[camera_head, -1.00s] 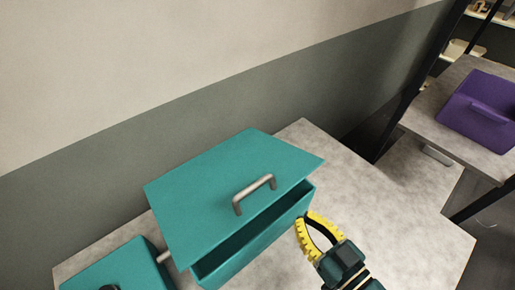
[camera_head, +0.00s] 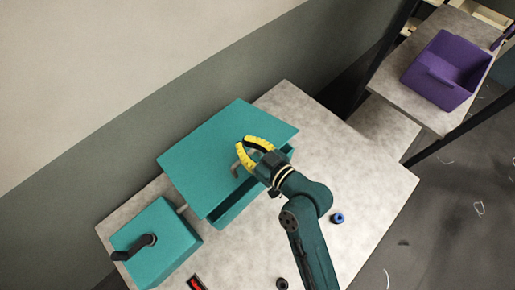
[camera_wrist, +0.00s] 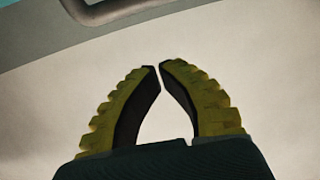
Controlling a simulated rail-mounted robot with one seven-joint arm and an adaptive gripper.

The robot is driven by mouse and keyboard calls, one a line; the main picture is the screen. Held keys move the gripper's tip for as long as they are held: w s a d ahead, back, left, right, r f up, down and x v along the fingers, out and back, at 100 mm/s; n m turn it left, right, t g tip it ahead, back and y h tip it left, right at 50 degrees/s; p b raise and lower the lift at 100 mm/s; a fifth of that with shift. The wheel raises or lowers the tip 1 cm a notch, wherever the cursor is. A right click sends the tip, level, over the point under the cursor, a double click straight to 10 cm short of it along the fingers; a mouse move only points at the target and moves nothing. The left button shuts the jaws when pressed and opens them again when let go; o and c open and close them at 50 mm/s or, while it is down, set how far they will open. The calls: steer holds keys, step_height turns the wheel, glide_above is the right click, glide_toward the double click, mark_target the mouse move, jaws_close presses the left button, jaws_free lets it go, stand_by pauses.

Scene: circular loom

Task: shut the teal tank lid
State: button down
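The teal tank lid (camera_head: 212,146) is partly open in the head view. Its front edge stands above the teal tank body (camera_head: 232,208), with a dark gap between them. The lid's grey handle (camera_head: 236,168) is partly hidden by my gripper (camera_head: 241,153), which is over the lid's front part. The handle also shows at the top edge of the wrist view (camera_wrist: 100,12), beyond my fingertips (camera_wrist: 160,67). The yellow fingers are closed together with only a sliver between the tips and nothing held. I cannot tell whether they touch the lid or handle.
A teal box with a black lever (camera_head: 165,240) stands left of the tank on the grey table (camera_head: 355,185). A blue ring-like part (camera_head: 337,218) and a red-and-black item (camera_head: 197,283) lie on the table. A purple bin (camera_head: 440,75) sits on another table at right.

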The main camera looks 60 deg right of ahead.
steer(key=f, duration=0.3)
steer(key=shift+w+d, duration=0.1)
steer(key=shift+w, duration=0.15)
steer(key=shift+s+f, duration=0.2)
steer(key=shift+f, duration=0.25)
